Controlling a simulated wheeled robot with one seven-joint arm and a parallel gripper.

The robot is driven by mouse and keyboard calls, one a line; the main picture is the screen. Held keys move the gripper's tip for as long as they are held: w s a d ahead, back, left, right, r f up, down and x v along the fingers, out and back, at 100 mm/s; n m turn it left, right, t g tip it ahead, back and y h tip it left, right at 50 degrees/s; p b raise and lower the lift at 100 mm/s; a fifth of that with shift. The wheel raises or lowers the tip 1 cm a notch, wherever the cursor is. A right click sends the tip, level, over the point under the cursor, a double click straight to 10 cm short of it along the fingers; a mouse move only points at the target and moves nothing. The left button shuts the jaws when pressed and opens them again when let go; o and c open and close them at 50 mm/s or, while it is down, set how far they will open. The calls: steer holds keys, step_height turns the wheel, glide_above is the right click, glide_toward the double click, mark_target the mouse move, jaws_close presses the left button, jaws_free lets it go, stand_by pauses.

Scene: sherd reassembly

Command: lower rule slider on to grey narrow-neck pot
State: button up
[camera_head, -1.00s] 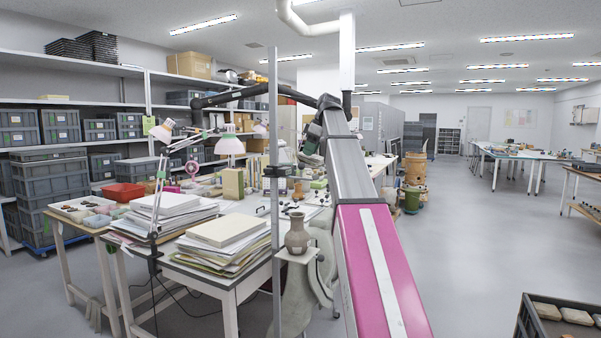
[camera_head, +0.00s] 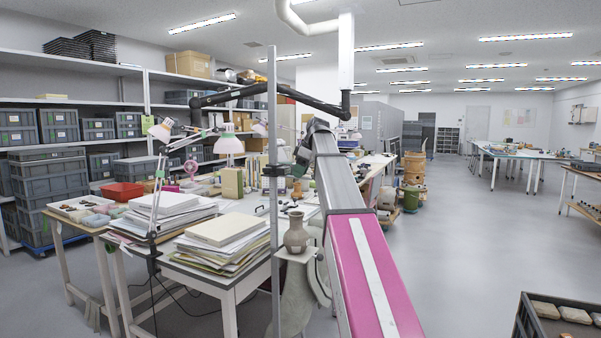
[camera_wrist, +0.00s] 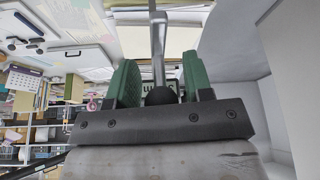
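The grey narrow-neck pot (camera_head: 296,232) stands upright on a small pale platform (camera_head: 296,254) beside the tall vertical metal rule (camera_head: 273,120) in the head view. A dark block (camera_head: 275,171) sits on the rule well above the pot; I cannot tell for sure that it is the slider. My gripper (camera_head: 303,152) is above the pot and right of the rule, partly hidden by my arm. In the wrist view, my gripper's green fingers (camera_wrist: 160,82) stand apart, with a metal bar (camera_wrist: 158,45) and black knob (camera_wrist: 160,96) between them. I see no clear grip on either.
Paper stacks (camera_head: 222,240) cover the desk left of the rule, with lamps (camera_head: 229,145) and a red tray (camera_head: 122,191) behind. A dark crate of sherds (camera_head: 560,318) is at the lower right. The floor (camera_head: 470,250) on the right is open.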

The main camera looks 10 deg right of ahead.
mark_target(308, 178)
jaws_close()
step_height(308, 178, down, 10)
steer(key=shift+r, duration=0.25)
steer(key=shift+o, duration=1.2)
jaws_free()
steer(key=shift+r, duration=0.15)
steer(key=v, duration=1)
steer(key=shift+d+r, duration=0.2)
steer(key=shift+r, duration=0.1)
steer(key=shift+o, duration=0.3)
